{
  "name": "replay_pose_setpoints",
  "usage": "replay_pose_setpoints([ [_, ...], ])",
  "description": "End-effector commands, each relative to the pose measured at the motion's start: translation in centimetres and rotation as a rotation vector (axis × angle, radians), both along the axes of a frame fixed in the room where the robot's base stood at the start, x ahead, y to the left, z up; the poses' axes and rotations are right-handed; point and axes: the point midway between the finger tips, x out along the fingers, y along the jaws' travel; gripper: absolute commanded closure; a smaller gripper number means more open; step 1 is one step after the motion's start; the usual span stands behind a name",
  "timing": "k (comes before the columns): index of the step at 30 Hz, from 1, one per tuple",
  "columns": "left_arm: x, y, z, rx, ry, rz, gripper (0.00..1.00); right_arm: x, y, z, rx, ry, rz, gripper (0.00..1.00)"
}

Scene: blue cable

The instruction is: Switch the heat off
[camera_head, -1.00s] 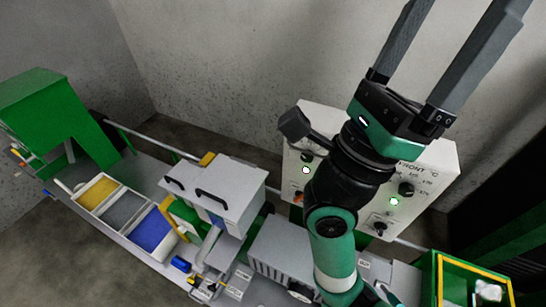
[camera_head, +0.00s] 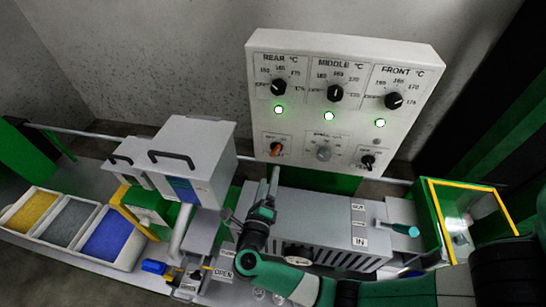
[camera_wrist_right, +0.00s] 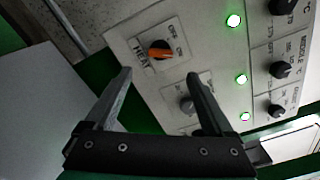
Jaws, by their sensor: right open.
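The control panel (camera_head: 300,130) stands upright against the back wall. Its orange switch (camera_head: 276,148) is at the lower left, and it shows upper left of centre in the right wrist view (camera_wrist_right: 160,50) with an OFF/ON label. My right gripper (camera_head: 270,178) is below the orange switch, apart from the panel. In the right wrist view my right gripper (camera_wrist_right: 158,76) has its fingers spread, with nothing between them; the orange switch lies beyond the fingertips, roughly in line with the gap. My left gripper is not in view.
A grey knob (camera_head: 323,153) and a black knob (camera_head: 368,161) sit right of the orange switch. Three temperature dials and three lit green lamps (camera_head: 329,116) are above. A grey slotted machine (camera_head: 318,222) is below the panel, and a lidded grey box (camera_head: 196,155) stands to the left.

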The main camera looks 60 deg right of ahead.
Motion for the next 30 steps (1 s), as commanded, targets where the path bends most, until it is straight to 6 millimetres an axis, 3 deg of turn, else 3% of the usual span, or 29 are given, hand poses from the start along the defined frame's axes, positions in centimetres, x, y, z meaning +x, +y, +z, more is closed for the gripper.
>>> replay_pose_setpoints([
  [12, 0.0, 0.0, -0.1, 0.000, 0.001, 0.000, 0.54, 2.1, -8.5, 0.0, -0.001, -0.001, -0.004, 0.12],
  [17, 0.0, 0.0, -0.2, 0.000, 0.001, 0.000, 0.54, 2.5, -9.8, 0.0, 0.000, -0.002, -0.001, 0.12],
  [24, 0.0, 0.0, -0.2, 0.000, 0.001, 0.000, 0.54, 2.5, -9.9, 0.0, 0.000, -0.002, 0.001, 0.12],
  [26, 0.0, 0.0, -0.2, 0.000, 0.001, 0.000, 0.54, 2.5, -9.9, 0.0, 0.000, -0.002, 0.000, 0.20],
  [30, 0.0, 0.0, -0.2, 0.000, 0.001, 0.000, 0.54, 2.5, -9.9, 0.0, 0.000, -0.001, 0.000, 0.45],
])
